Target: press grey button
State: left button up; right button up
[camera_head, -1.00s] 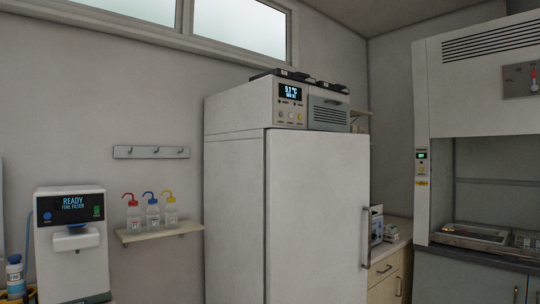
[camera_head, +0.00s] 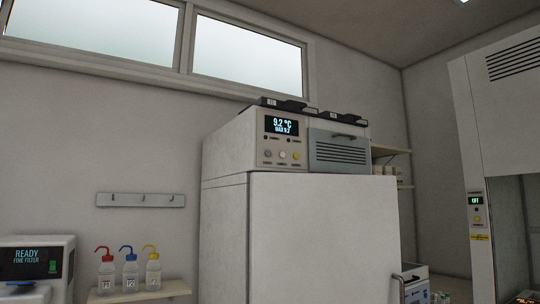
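A control unit (camera_head: 285,140) sits on top of a tall white cabinet (camera_head: 315,235) in the middle of the head view. Its dark display (camera_head: 282,126) reads 9.2 °C with a smaller MAX line below. Under the display is a row of small round buttons. A pale grey-looking button (camera_head: 267,153) is at the left of the row, another greyish button (camera_head: 283,155) is in the middle, and a yellowish button (camera_head: 297,156) is at the right. They are small, so their exact colours are hard to tell. Neither of my grippers is in view.
A grey louvred panel (camera_head: 340,148) is right of the display. A fume hood (camera_head: 510,120) with a small control panel stands at the right. A white READY machine (camera_head: 38,262) and a shelf (camera_head: 150,290) with bottles are at the left. No free floor shows.

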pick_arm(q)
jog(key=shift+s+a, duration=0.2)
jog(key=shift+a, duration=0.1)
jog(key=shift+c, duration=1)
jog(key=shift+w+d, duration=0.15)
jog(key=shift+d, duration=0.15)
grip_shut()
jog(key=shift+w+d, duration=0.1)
